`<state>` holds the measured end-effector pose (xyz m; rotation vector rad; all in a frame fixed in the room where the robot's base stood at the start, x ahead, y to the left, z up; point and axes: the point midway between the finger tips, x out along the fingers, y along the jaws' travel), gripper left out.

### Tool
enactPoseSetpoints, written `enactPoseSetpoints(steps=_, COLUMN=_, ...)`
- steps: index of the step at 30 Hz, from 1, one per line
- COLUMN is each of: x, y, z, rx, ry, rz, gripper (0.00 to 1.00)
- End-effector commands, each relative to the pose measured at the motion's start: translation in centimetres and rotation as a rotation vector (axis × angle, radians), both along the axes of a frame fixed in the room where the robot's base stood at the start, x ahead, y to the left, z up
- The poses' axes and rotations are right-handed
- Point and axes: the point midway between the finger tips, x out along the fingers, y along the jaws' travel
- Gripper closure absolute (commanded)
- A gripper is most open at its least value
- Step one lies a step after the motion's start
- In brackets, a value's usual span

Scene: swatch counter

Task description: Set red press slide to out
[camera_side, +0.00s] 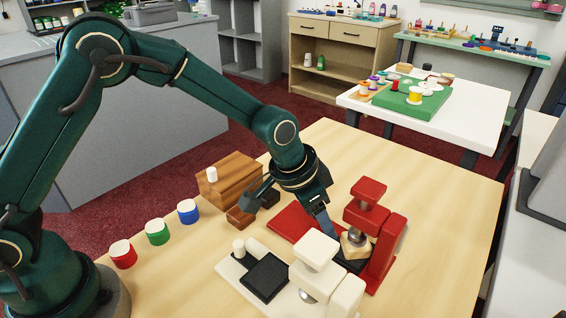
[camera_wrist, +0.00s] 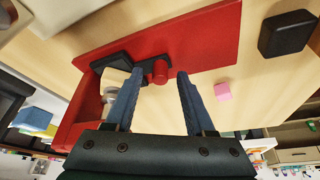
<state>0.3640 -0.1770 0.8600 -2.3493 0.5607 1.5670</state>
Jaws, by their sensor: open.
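The red press (camera_side: 390,245) stands on the wooden counter with its red base plate (camera_side: 291,221) reaching left. Its black slide (camera_side: 347,265) sits under the press head, at the column end of the plate. A cream block (camera_wrist: 117,77) rests on the slide beneath the grey press head. The slide's red knob (camera_wrist: 158,72) stands upright in the wrist view; in the side view my gripper hides it. My gripper (camera_wrist: 161,75) is open, its blue fingers on either side of the knob, with visible gaps. In the side view my gripper (camera_side: 324,226) is low over the red plate.
A cream press (camera_side: 315,255) stands close in front, its black slide (camera_side: 266,278) clear of its head. A wooden box (camera_side: 230,180) and dark blocks lie behind left. Red, green and blue pots (camera_side: 157,233) line the left. A pink block (camera_wrist: 222,90) lies beside the red plate.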

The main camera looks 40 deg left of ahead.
Motion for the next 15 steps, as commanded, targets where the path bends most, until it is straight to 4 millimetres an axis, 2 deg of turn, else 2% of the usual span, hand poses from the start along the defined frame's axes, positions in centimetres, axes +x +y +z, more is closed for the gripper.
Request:
enactPoseSetpoints(steps=2, x=-0.01, y=0.0, z=0.02, rx=0.0, ry=0.0, rz=0.0, gripper=0.45)
enactPoseSetpoints(steps=3, x=-0.01, y=0.0, z=0.02, rx=0.0, ry=0.0, rz=0.0, gripper=0.53)
enactPoseSetpoints(steps=5, x=-0.01, y=0.0, z=0.02, rx=0.0, ry=0.0, rz=0.0, gripper=0.76)
enactPoseSetpoints(steps=6, x=-0.01, y=0.01, z=0.03, rx=0.0, ry=0.0, rz=0.0, gripper=0.91)
enactPoseSetpoints(steps=7, x=-0.01, y=0.01, z=0.03, rx=0.0, ry=0.0, rz=0.0, gripper=1.0)
enactPoseSetpoints(steps=15, x=-0.02, y=0.02, z=0.03, rx=0.0, ry=0.001, rz=0.0, gripper=1.0)
